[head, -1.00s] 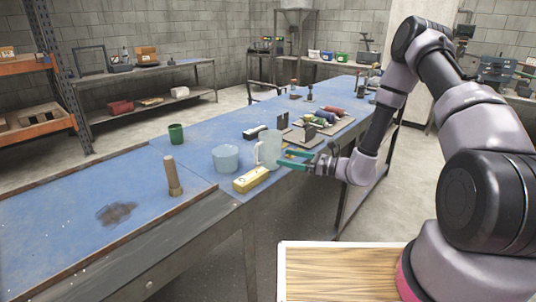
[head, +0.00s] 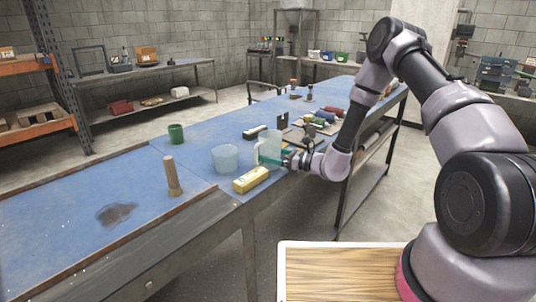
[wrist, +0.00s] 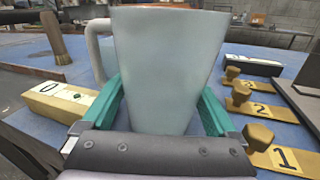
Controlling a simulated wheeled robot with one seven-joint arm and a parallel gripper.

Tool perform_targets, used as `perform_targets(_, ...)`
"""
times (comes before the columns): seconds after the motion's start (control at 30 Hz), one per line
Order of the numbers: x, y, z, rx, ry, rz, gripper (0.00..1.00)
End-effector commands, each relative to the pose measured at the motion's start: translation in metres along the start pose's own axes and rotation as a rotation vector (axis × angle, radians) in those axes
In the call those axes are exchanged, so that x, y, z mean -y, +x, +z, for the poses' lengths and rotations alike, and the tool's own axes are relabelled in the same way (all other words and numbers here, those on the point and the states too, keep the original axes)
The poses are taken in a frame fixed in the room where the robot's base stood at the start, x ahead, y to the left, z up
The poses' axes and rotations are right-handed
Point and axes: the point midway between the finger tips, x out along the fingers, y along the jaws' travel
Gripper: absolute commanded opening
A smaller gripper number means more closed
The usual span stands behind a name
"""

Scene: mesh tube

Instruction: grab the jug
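My gripper (wrist: 163,92) has one green finger on each side of the jug's lower body. The fingers are spread apart. The tips look very close to the jug's sides; I cannot tell whether they touch. In the head view my gripper (head: 277,160) reaches the jug from the right.
A yellow block (head: 251,180) lies just in front of the jug. A pale bucket (head: 225,158) stands close on its left. A green cup (head: 176,134) and a wooden peg (head: 172,176) are further left. Stamp-like pieces marked with numbers (wrist: 240,98) lie right of the jug.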

Motion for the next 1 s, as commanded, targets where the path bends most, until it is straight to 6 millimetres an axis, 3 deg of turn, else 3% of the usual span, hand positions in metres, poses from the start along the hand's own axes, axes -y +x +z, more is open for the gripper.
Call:
perform_targets(0.03, 0.000, 0.000, 0.000, 0.000, 0.000, 0.000, 0.50)
perform_targets(0.1, 0.000, 0.000, 0.000, 0.000, 0.000, 0.000, 0.23)
perform_targets(0.13, 0.000, 0.000, 0.000, 0.000, 0.000, 0.000, 0.15)
perform_targets(0.57, 0.000, 0.000, 0.005, 0.001, -0.001, 0.000, 0.15)
perform_targets(1.0, -0.004, 0.000, 0.042, 0.001, -0.003, 0.002, 0.15)
